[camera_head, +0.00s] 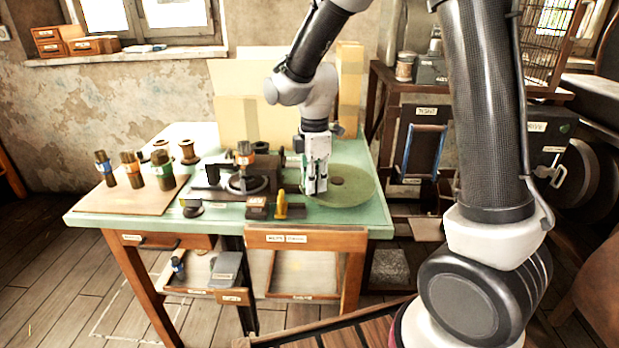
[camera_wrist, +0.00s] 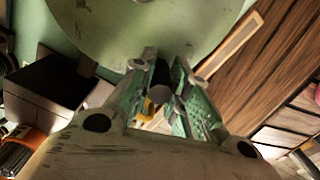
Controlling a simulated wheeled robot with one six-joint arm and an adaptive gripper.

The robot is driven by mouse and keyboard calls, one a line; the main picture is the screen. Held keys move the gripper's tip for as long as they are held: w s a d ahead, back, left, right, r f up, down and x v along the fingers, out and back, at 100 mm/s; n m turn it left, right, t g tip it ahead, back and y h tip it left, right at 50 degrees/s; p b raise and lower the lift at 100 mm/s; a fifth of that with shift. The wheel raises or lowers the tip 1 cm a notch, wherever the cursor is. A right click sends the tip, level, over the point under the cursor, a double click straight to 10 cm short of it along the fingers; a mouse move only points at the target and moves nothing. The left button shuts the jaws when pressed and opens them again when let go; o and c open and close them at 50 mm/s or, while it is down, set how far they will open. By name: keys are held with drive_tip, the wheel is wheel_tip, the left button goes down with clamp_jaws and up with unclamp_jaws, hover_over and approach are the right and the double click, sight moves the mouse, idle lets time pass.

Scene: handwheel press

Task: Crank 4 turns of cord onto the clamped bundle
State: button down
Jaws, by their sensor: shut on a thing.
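My gripper (camera_head: 316,188) points down at the left edge of the pale green round disc (camera_head: 352,188) on the table's right side. In the wrist view my gripper (camera_wrist: 165,85) has its green-padded fingers around a small round grey knob (camera_wrist: 160,95), close to the edge of the disc (camera_wrist: 120,30). The fingers hide most of the knob. The clamped bundle (camera_head: 245,158), dark with an orange band, stands upright in the dark press fixture (camera_head: 240,186), left of my gripper. Any cord on it is too small to make out.
Several banded bundles (camera_head: 163,170) stand on a brown board (camera_head: 120,197) at the table's left, with spools (camera_head: 188,152) behind. Cardboard panels (camera_head: 240,118) stand behind.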

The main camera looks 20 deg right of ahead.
drive_tip(key=s+n, duration=0.1)
drive_tip(key=d+n, duration=0.1)
drive_tip(key=n, duration=0.1)
drive_tip(key=shift+s+d, duration=0.2)
drive_tip(key=shift+s, duration=0.2)
drive_tip(key=shift+s+d+n, duration=0.65)
drive_tip(key=shift+d+n, duration=0.1)
drive_tip(key=shift+n, duration=0.45)
drive_tip(key=shift+s+d+n, duration=0.35)
drive_tip(key=shift+d+n, duration=0.3)
drive_tip(key=shift+n, duration=0.25)
drive_tip(key=shift+s+d, duration=0.2)
drive_tip(key=shift+d, duration=0.25)
drive_tip(key=c, duration=1.3)
unclamp_jaws()
